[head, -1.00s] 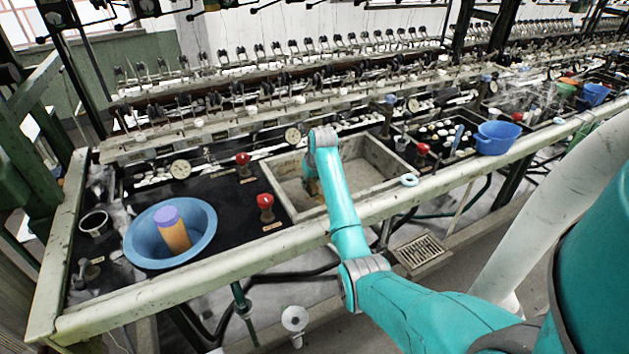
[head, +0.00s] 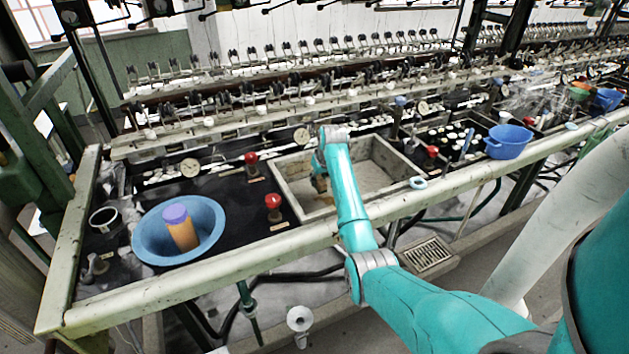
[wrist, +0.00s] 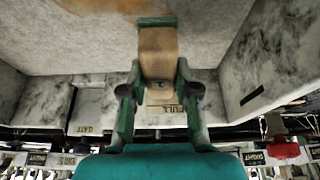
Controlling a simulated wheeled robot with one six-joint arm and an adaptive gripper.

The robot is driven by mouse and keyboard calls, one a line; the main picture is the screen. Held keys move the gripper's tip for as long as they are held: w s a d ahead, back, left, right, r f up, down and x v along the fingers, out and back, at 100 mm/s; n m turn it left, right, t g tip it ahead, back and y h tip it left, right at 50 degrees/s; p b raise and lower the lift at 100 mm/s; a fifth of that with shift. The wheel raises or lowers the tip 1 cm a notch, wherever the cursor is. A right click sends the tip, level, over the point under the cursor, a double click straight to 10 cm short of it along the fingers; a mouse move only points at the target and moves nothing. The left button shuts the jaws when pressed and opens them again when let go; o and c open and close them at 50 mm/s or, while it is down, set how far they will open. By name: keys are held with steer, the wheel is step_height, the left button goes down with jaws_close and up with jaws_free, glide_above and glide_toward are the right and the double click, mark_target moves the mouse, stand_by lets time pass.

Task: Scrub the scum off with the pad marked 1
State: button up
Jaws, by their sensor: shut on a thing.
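My gripper (wrist: 158,92) is shut on a tan block-shaped pad (wrist: 158,55) with a green far end, seen in the wrist view. No number can be read on the pad. In the head view the pad (head: 320,184) shows as a small brown piece below my wrist, inside the grey stone basin (head: 388,159). An orange-brown scum patch (wrist: 110,5) lies on the pale basin floor at the top edge of the wrist view. The pad's green end is at or just beside this patch; contact cannot be told. My arm hides part of the basin in the head view.
Red-knobbed valves (head: 273,207) stand left of the basin. A blue bowl (head: 150,247) holds an orange cylinder with a purple top (head: 181,232). A blue tub (head: 508,141) stands to the right. A pale rail (head: 250,251) runs along the front. Basin walls stand close around my gripper.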

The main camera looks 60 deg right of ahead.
steer(key=s+d, duration=0.7)
steer(key=d, duration=0.5)
steer(key=shift+s+d+r, duration=0.15)
steer(key=shift+s+r, duration=0.15)
steer(key=shift+r, duration=0.1)
stand_by(1.2)
step_height(320, 180, up, 6)
stand_by(0.7)
step_height(320, 180, up, 3)
stand_by(0.7)
stand_by(0.5)
